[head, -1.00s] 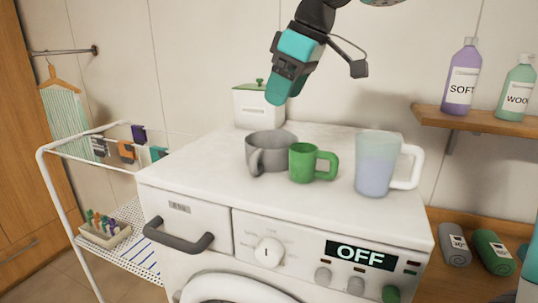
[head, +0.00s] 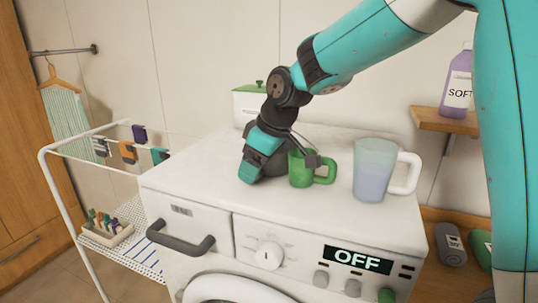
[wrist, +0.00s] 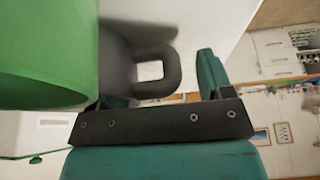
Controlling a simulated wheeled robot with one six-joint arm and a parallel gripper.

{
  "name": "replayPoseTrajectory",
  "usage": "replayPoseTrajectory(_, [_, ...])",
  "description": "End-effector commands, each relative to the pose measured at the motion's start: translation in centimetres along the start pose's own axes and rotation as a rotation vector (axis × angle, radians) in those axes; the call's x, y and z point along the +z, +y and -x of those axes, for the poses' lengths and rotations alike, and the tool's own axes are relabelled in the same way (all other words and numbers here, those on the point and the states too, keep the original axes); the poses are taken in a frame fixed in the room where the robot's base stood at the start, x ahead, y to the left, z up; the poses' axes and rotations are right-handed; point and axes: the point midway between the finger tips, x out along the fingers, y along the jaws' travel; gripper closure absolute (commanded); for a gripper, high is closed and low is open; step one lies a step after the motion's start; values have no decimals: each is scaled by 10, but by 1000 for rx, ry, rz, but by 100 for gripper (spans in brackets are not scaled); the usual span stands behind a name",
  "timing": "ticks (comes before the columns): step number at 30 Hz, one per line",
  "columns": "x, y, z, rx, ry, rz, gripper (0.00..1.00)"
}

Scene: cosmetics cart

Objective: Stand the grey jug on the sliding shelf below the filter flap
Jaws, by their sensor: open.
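The grey jug (wrist: 118,60) stands on top of the washing machine (head: 345,218). My arm hides nearly all of it in the head view. In the wrist view its looped handle (wrist: 171,72) points right, in the space between my fingers. My gripper (head: 251,172) is down at the jug and open; in the wrist view one teal finger (wrist: 210,70) stands right of the handle, clear of it. The other finger is mostly hidden by the jugs. I cannot make out the filter flap or a sliding shelf in these views.
A green mug (head: 302,172) is close to my gripper and fills the wrist view's left side. A translucent jug (head: 375,170) stands right of it. A white container (head: 246,103) is behind. The machine top is clear at front left. A drying rack (head: 58,190) stands left.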

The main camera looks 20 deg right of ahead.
Motion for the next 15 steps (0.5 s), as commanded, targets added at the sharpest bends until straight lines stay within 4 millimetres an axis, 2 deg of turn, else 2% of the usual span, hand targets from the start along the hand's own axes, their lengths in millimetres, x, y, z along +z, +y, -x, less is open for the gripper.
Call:
replayPoseTrajectory(3, [0, 0, -8, 0, -1, 1, 27])
replayPoseTrajectory(9, [0, 0, -9, 0, 0, 1, 27])
replayPoseTrajectory(11, [0, 0, -9, 0, 0, 1, 38])
replayPoseTrajectory(15, [0, 0, -9, 0, 0, 1, 70])
